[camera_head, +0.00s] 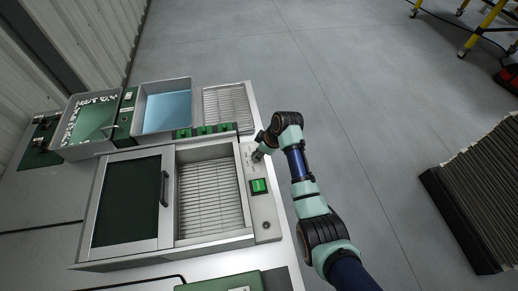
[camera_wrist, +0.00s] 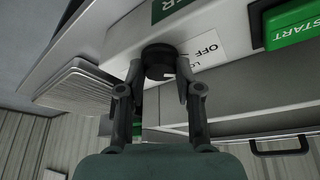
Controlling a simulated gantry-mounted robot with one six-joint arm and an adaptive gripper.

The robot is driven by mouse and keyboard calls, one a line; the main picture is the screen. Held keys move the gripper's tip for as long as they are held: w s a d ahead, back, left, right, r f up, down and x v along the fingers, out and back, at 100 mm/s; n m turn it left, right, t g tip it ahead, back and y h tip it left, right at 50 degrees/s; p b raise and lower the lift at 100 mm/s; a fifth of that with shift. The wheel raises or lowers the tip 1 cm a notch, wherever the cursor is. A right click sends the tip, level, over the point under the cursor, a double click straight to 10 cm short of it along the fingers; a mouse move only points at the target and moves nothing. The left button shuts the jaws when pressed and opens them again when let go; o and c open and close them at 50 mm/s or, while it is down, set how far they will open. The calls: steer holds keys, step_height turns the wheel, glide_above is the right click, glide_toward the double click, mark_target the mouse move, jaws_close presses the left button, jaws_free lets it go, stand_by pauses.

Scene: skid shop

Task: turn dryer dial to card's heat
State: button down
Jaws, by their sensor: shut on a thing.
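The dryer (camera_head: 259,209) is a grey cabinet with a control strip along its right side. The dial (camera_wrist: 160,60) is a black round knob on that strip in the wrist view, with a light mark on its lower right. A white label (camera_wrist: 206,50) beside it shows "OFF" and part of another word starting "LO". My gripper (camera_wrist: 160,82) is shut on the dial, one finger on each side. In the head view my gripper (camera_head: 257,155) is at the far end of the strip and hides most of the dial. I cannot make out a heat card.
A green START button (camera_wrist: 292,24) sits right of the dial in the wrist view; it also shows in the head view (camera_head: 259,186). Two basins, one with blue liquid (camera_head: 168,111), stand behind the dryer. The floor right of my arm is open up to a dark stack (camera_head: 480,190).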

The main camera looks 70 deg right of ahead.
steer(key=m+p, duration=0.1)
steer(key=p, duration=0.1)
steer(key=m+h+p, duration=0.1)
steer(key=m+p, duration=0.1)
steer(key=shift+a+r+m, duration=0.2)
steer(key=shift+r+m, duration=0.1)
steer(key=shift+r, duration=0.05)
steer(key=m+p, duration=0.1)
steer(key=m+h+p, duration=0.1)
steer(key=m+p, duration=0.1)
steer(key=shift+w+a+f+m+g+h, duration=0.1)
steer(key=shift+f+m+g+h, duration=0.05)
steer(key=shift+m+g+h, duration=0.2)
steer(key=m+g+p, duration=0.1)
steer(key=m, duration=0.2)
steer(key=shift+w+a+f+h+p, duration=0.1)
steer(key=shift+h+p, duration=0.25)
steer(key=shift+w+f+m+g+h, duration=0.1)
steer(key=shift+m+g+h, duration=0.3)
steer(key=shift+m, duration=1.25)
steer(key=c, duration=0.8)
jaws_free()
steer(key=shift+o, duration=0.2)
